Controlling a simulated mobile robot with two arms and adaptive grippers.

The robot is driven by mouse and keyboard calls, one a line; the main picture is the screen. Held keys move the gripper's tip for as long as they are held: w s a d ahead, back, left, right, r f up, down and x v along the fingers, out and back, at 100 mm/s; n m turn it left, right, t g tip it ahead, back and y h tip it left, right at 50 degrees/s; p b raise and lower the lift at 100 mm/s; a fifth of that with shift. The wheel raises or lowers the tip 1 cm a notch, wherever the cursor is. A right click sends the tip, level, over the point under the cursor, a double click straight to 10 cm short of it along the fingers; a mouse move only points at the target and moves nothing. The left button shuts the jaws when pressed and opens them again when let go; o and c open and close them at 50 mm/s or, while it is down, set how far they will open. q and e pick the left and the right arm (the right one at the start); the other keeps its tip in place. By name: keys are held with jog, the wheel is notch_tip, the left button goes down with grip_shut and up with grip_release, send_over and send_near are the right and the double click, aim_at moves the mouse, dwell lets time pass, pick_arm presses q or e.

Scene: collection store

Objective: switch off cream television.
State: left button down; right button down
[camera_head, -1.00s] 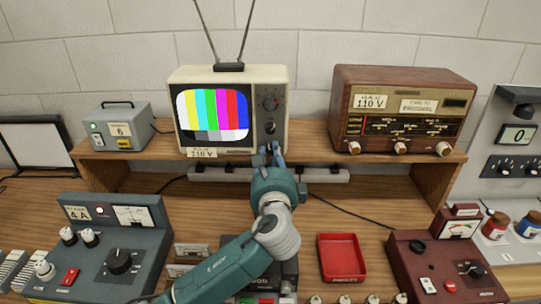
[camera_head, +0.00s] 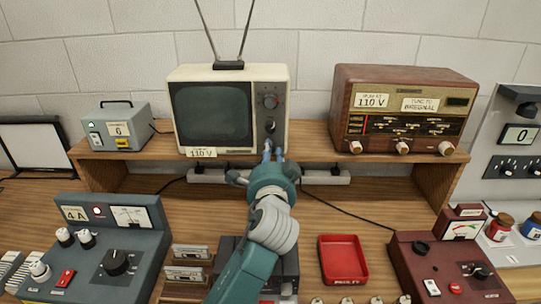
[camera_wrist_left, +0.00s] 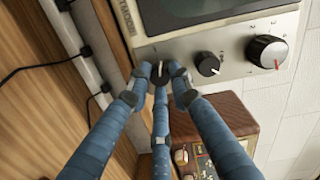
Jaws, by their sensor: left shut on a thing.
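The cream television (camera_head: 228,72) stands on the wooden shelf in the head view, with two antenna rods on top. Its screen (camera_head: 213,112) is dark. A large knob (camera_head: 270,101) and a smaller one (camera_head: 270,127) show on its right-hand panel. They also show in the left wrist view, the large knob (camera_wrist_left: 265,52) beyond the smaller one (camera_wrist_left: 207,63). My left gripper (camera_head: 266,156) reaches the panel's lower edge. In the left wrist view its blue fingers (camera_wrist_left: 165,82) are closed around the lowest black knob (camera_wrist_left: 159,72), which they partly cover. My right gripper is out of view.
A brown wooden radio (camera_head: 403,105) stands right of the television and a small grey box (camera_head: 117,127) left. A power strip (camera_head: 325,176) with cables lies below the shelf. A red tray (camera_head: 343,260) and control consoles occupy the bench.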

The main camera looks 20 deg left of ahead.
pick_arm(q)
jog(key=shift+f+n+h, duration=0.1)
jog(key=shift+n+h, duration=0.2)
jog(key=shift+n, duration=1.2)
jog(key=c, duration=1.5)
grip_release()
jog(key=shift+d, duration=0.1)
jog(key=shift+c, duration=0.2)
jog(key=v, duration=0.7)
jog(key=shift+s, duration=0.25)
jog(key=shift+d, duration=0.15)
